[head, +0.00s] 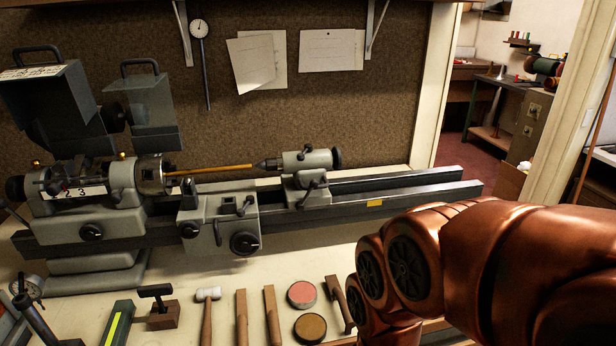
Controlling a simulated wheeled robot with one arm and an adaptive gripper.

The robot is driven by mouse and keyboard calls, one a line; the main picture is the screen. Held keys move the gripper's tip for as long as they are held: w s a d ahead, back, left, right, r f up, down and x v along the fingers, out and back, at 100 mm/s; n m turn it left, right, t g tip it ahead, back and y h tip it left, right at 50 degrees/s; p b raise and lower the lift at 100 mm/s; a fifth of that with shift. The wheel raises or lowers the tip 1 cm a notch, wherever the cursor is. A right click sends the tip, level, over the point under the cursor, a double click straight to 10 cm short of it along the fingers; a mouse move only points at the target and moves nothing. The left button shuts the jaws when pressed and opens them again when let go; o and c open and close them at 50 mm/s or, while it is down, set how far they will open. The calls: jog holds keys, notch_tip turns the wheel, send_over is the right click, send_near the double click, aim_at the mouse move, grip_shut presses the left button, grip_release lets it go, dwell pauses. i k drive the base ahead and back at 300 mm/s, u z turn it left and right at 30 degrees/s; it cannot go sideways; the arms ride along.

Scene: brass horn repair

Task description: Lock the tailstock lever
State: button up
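The grey tailstock (313,160) sits on the lathe bed (415,190) right of the picture's middle. A dark handwheel (337,157) is at its right end. A small dark lever (309,193) slants up to the right across the front of its base, and a smaller lever shows on top of its barrel. I cannot tell whether either lever is locked. The tailstock's pointed tip meets or nearly meets the right end of a thin yellow-brown rod (215,170), which runs from the chuck (153,177). My gripper is not in view; only my copper-coloured arm shows, at the lower right.
The carriage (222,217) with handwheels stands left of the tailstock. A mallet (208,310), wooden tools and two round tins (301,294) lie along the bench front. The bed right of the tailstock is clear. A corkboard wall (280,110) rises behind; a doorway opens at right.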

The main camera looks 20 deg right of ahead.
aim_at(299, 207)
jog(key=u, duration=0.55)
jog(key=k, duration=1.35)
jog(key=u, duration=1.1)
jog(key=i, duration=0.95)
jog(key=z, duration=0.45)
jog(key=i, duration=0.65)
jog(key=z, duration=0.75)
